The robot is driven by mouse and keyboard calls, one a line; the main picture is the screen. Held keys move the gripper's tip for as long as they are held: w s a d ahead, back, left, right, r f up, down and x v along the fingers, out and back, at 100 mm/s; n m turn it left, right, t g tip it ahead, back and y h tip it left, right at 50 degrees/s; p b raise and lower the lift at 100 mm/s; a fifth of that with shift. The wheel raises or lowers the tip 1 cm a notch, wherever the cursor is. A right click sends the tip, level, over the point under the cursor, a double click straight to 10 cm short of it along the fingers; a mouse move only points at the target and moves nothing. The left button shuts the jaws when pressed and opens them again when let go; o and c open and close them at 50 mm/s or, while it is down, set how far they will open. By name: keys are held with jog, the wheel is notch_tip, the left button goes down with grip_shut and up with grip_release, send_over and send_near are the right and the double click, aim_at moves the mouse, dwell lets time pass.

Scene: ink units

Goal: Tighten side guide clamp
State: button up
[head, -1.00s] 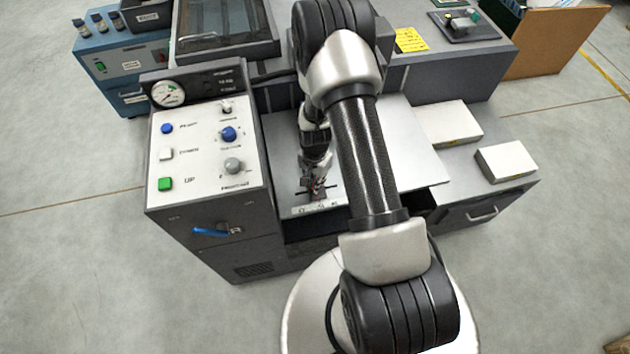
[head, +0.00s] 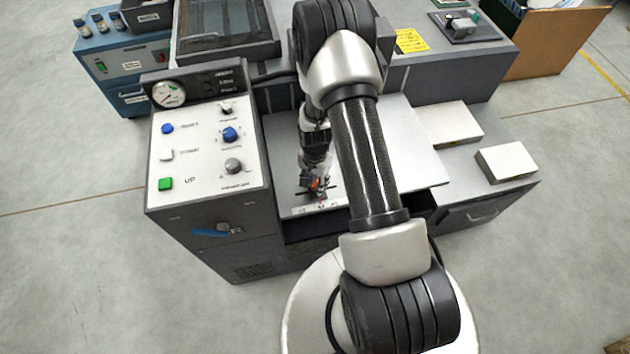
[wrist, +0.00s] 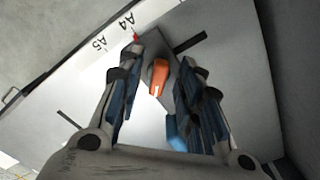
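The side guide clamp shows as an orange lever (wrist: 160,77) with a white mark in the wrist view, on a grey plate over the feed tray (wrist: 225,62). My gripper (wrist: 158,60) is open, its two fingers on either side of the lever with gaps visible. A red pointer (wrist: 136,39) lies near the A4 mark on the white size scale (wrist: 112,38). A blue part (wrist: 177,131) shows between the fingers, partly hidden. In the head view my gripper (head: 316,187) is low over the tray's front edge, with a bit of orange-red at the fingers; contact cannot be told.
Two white paper stacks (head: 447,126) (head: 506,162) lie to the right. Black bars (wrist: 190,41) flank the clamp plate.

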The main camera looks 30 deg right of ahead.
aim_at(315, 184)
notch_tip(315, 184, up, 12)
dwell(0.6)
dwell(0.4)
